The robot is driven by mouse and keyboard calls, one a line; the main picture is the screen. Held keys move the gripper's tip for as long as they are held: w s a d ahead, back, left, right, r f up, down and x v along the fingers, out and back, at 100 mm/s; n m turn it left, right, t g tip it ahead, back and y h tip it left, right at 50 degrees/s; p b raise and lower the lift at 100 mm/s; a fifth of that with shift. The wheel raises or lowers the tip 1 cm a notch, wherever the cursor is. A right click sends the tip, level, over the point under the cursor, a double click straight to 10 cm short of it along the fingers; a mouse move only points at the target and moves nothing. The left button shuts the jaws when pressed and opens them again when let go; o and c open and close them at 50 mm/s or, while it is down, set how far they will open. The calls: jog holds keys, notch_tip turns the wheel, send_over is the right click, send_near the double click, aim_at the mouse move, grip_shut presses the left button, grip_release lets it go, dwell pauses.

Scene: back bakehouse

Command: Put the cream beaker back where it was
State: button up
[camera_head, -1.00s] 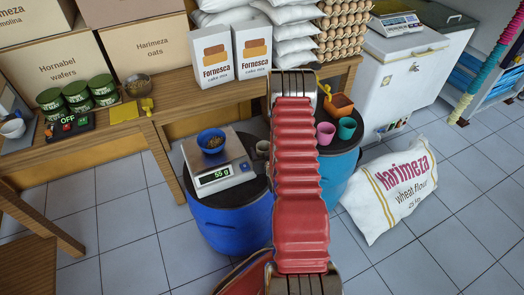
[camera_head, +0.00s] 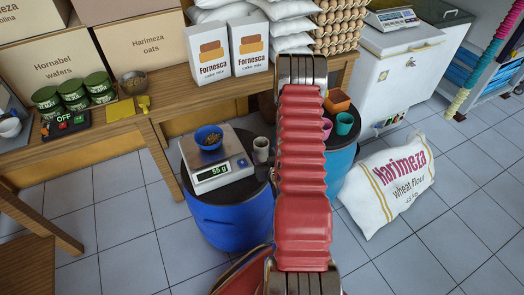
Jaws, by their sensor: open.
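The cream beaker (camera_head: 261,149) stands upright beside the kitchen scale (camera_head: 212,178) on the dark top of a blue drum (camera_head: 232,222). My red ribbed arm rises just to its right. A blue bowl (camera_head: 209,141) with brown contents sits on the scale, which reads 55 g. A pink beaker (camera_head: 327,127) and a teal beaker (camera_head: 344,123) stand on a second blue drum (camera_head: 341,167), to the right of my arm. My arm covers part of the pink beaker and of that drum. My gripper does not show; the arm ends at a metal joint near the top.
An orange-brown container (camera_head: 338,101) stands behind the two beakers. A wooden bench (camera_head: 190,95) with boxes and green tins runs along the back. A flour sack (camera_head: 388,190) lies on the tiles at the right, near a white freezer (camera_head: 400,75). Tiled floor is open in front.

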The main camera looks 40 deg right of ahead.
aim_at(264, 153)
jog(key=shift+v, duration=1.95)
jog(key=shift+s, duration=0.1)
